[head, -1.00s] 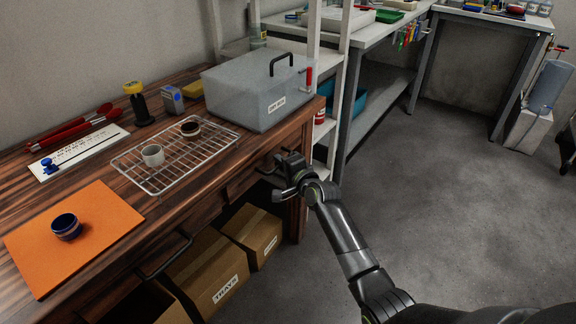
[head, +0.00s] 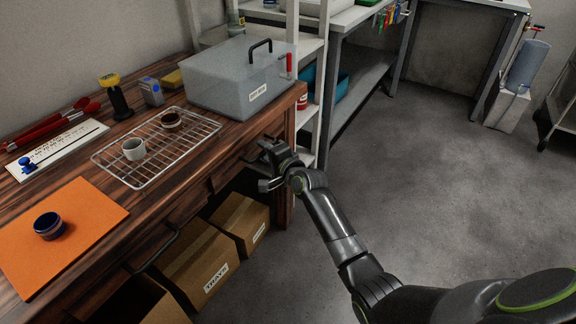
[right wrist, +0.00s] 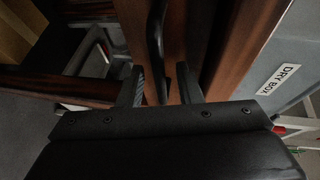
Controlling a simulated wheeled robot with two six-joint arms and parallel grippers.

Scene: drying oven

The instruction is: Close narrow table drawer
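The narrow drawer (head: 228,172) is at the right end of the wooden table's front, under the top; only part of its front shows. In the head view I cannot tell whether it stands out from the table. Its dark handle (right wrist: 157,45) shows in the right wrist view, running between my two fingertips. My right gripper (head: 264,168) is at the table's right front corner, by this drawer. In the right wrist view its fingers (right wrist: 161,85) are apart, one on each side of the handle, with gaps visible. My left gripper is not in view.
A wider drawer's handle (head: 158,250) sticks out further left. Cardboard boxes (head: 200,268) stand under the table. On top are the dry box (head: 225,88), a wire rack (head: 188,152) and an orange mat (head: 95,215). Free grey floor (head: 420,190) lies to the right.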

